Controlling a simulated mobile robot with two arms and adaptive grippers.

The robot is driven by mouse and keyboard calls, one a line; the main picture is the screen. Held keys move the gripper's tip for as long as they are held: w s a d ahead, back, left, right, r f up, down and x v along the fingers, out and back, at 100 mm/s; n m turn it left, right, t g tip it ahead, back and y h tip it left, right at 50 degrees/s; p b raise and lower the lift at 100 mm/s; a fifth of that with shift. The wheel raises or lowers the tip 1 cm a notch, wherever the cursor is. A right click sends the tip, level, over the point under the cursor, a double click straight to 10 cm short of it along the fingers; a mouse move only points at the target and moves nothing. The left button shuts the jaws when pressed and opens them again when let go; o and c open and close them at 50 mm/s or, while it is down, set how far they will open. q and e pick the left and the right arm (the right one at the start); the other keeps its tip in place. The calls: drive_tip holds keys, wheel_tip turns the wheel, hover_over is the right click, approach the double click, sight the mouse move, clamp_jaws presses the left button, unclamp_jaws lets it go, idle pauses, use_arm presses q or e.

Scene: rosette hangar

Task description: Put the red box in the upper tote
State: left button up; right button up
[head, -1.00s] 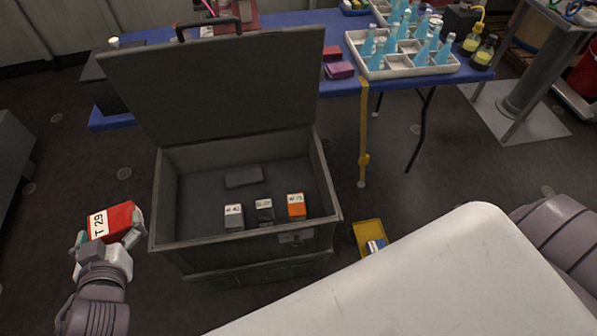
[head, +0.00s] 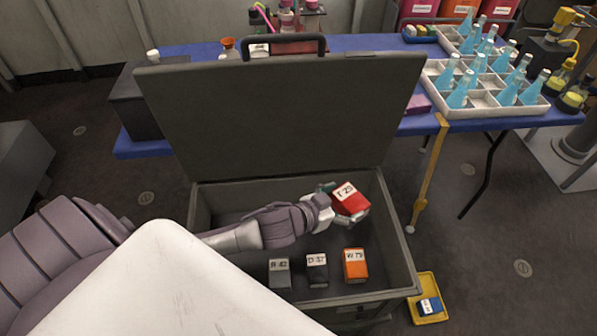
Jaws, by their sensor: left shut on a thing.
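The red box (head: 351,200) has a white label that reads T 29. My left gripper (head: 334,208) is shut on it and holds it over the back right part of the open grey tote (head: 398,232). This tote's lid (head: 280,115) stands raised behind it. In the tote are a grey box (head: 279,274), a dark box (head: 317,269) and an orange box (head: 355,265) in a row along the front. I cannot tell whether the red box touches the tote's floor. My right gripper is not in view.
A small yellow tray (head: 433,318) with a blue box (head: 429,306) lies on the floor at the right. Behind the tote stands a blue table (head: 415,126) with a white divided tray (head: 483,111) of blue bottles.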

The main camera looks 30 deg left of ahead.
use_arm(q)
drive_tip(key=w+a+f+m+h+b, duration=0.15)
drive_tip(key=a+f+b, duration=0.25)
drive_tip(key=f, duration=0.7)
drive_tip(key=b, duration=0.2)
hover_over(325, 237)
drive_tip(key=shift+g, duration=0.3)
wheel_tip(325, 237, down, 6)
wheel_tip(325, 237, down, 4)
drive_tip(key=shift+r+b, duration=0.1)
drive_tip(key=shift+b, duration=0.9)
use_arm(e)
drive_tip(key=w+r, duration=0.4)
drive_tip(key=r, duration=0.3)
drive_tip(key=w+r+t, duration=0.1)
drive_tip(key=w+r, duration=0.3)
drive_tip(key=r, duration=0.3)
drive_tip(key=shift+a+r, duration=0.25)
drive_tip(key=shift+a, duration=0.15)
use_arm(q)
drive_tip(key=shift+f, duration=0.2)
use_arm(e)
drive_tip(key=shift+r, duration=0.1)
use_arm(q)
drive_tip(key=o, duration=0.9)
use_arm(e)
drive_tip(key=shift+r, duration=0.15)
